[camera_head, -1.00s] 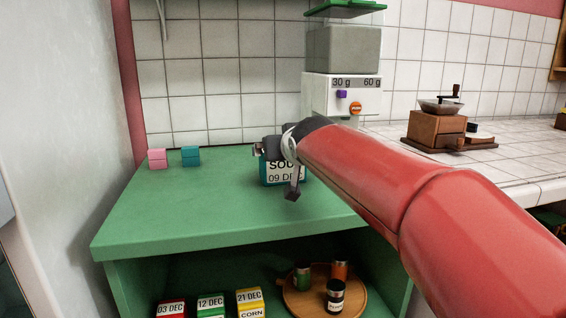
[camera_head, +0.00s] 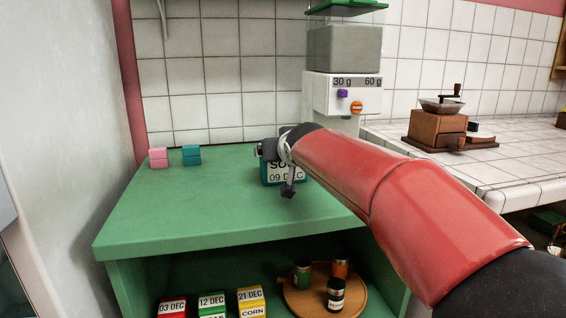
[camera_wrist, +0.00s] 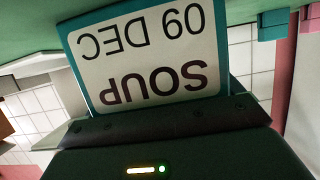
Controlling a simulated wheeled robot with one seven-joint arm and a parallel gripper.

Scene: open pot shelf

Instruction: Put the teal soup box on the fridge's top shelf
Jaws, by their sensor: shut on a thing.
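The teal soup box (camera_head: 284,175) is at the back right of the green cabinet top, with a white label reading SOUP and 09 DEC. My gripper (camera_head: 277,168) is shut on it, with my red arm reaching in from the right. In the wrist view the soup box (camera_wrist: 147,55) fills the upper middle, upside down, against the dark gripper body. The upper part of the box is partly hidden by my gripper in the head view. Whether it touches the cabinet top is hard to tell. The fridge and its top shelf are not clearly in view.
The green cabinet top (camera_head: 190,215) is mostly clear. Small pink (camera_head: 158,158) and teal (camera_head: 191,155) blocks sit at its back left. A white dispenser (camera_head: 335,95) stands behind the box. Dated boxes (camera_head: 252,301) and a round wooden tray (camera_head: 350,304) with small jars are on the shelf below.

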